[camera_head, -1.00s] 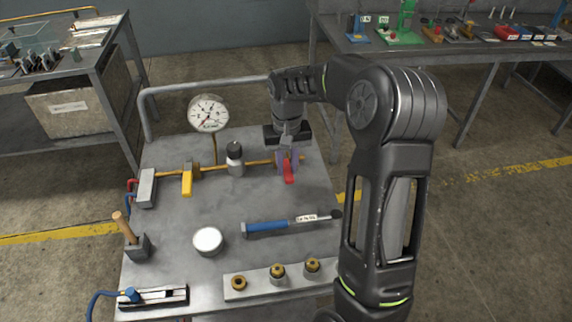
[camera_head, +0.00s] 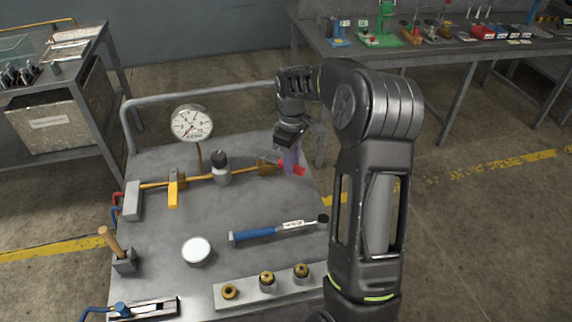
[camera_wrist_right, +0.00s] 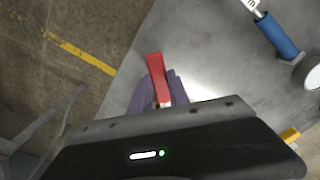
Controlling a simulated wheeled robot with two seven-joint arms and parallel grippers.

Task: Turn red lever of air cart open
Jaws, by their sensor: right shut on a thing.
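The air cart (camera_head: 185,240) is a grey metal-topped cart with a brass pipe running across it. The red lever (camera_head: 298,171) sits at the right end of the pipe, its free end pointing to the right. My right gripper (camera_head: 290,162) reaches down over it with purple fingers, shut on the lever. In the right wrist view, the red lever (camera_wrist_right: 156,75) sticks out between the two fingers of the gripper (camera_wrist_right: 160,92). The lever's base and pivot are mostly hidden by the gripper. My left gripper is not in view.
A round pressure gauge (camera_head: 192,123), a yellow lever (camera_head: 173,190) and a grey fitting (camera_head: 220,168) stand along the pipe. A blue-handled tool (camera_head: 255,233), a white round tin (camera_head: 196,251) and a block with brass fittings (camera_head: 265,288) lie nearer. A workbench (camera_head: 400,50) stands behind.

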